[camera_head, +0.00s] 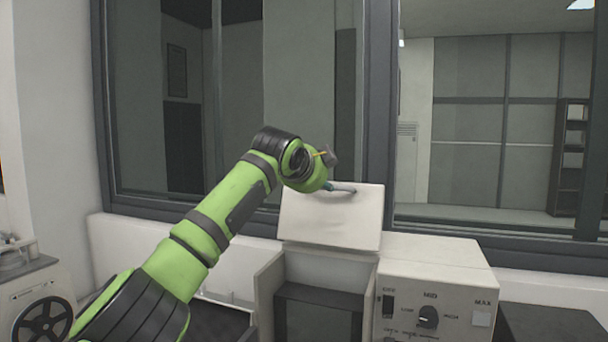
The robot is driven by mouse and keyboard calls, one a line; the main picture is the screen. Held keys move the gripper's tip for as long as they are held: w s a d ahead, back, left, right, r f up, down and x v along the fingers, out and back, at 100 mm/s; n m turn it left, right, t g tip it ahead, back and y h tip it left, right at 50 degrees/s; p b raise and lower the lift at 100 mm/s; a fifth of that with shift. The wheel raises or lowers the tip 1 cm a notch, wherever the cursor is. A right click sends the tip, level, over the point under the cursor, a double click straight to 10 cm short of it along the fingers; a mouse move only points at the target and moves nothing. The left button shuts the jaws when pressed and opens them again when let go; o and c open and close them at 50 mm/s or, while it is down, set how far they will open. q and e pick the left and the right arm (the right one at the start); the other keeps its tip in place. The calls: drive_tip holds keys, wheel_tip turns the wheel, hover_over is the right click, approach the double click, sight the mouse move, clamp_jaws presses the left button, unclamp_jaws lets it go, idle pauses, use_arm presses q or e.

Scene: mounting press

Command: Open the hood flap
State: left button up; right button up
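The mounting press (436,262) is a white box with a control panel at the lower right. Its hood flap (325,222) is a pale panel standing raised and tilted back above the open front compartment. My green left arm reaches in from the lower left. My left gripper (345,188) is at the flap's upper edge, mostly hidden behind my wrist; only a thin dark part shows against the panel. I cannot tell whether it touches the flap or whether its fingers are open. My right gripper is not in view.
A dark block (318,312) sits inside the compartment. The panel has a black knob (428,317) and a switch (388,306). A dark box (550,325) stands at right, and a machine with a handwheel (42,322) at left. A framed window rises behind.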

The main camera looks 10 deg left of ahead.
use_arm(q)
drive_tip(key=v, duration=0.9)
drive_tip(key=shift+a+f, duration=0.3)
drive_tip(key=shift+a, duration=0.1)
